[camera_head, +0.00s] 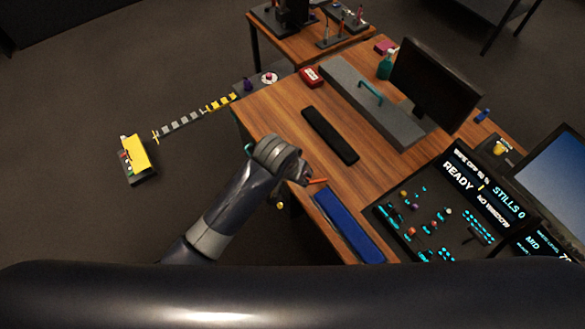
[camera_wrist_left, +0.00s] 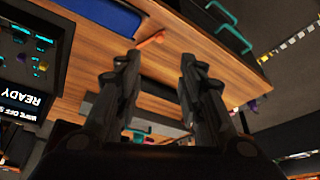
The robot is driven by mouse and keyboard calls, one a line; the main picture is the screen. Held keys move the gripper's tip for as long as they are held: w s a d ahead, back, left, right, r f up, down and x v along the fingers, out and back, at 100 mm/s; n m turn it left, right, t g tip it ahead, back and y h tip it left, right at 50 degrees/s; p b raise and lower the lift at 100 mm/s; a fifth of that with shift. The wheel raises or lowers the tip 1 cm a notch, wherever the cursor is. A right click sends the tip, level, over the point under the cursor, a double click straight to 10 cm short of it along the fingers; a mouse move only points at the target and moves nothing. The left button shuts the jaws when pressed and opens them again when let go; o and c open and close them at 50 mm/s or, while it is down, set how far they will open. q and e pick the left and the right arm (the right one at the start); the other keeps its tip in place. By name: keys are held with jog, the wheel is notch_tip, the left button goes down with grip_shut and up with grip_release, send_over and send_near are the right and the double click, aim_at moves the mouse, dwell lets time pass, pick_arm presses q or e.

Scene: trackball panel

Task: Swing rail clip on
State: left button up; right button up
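No part is marked as the rail clip, so I cannot tell for sure which it is. In the left wrist view, a dark piece with a teal bar (camera_wrist_left: 234,40) sits at the desk edge, right of my fingers; a bit of teal also shows beside my left arm in the head view (camera_head: 248,149). A small orange lever (camera_head: 317,181) lies at the desk's near edge, close to my left gripper (camera_head: 298,172); it also shows beyond the fingertips in the wrist view (camera_wrist_left: 150,40). My left gripper's fingers (camera_wrist_left: 160,62) are apart with nothing between them. My right gripper is out of view.
The wooden desk (camera_head: 290,112) carries a blue pad (camera_head: 348,224), a black bar (camera_head: 330,135), a grey panel with a teal handle (camera_head: 372,92), a monitor (camera_head: 437,85) and a button console (camera_head: 430,215). A yellow-topped box (camera_head: 137,155) stands on the floor left.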

pick_arm(q)
jog(key=shift+v, duration=2.7)
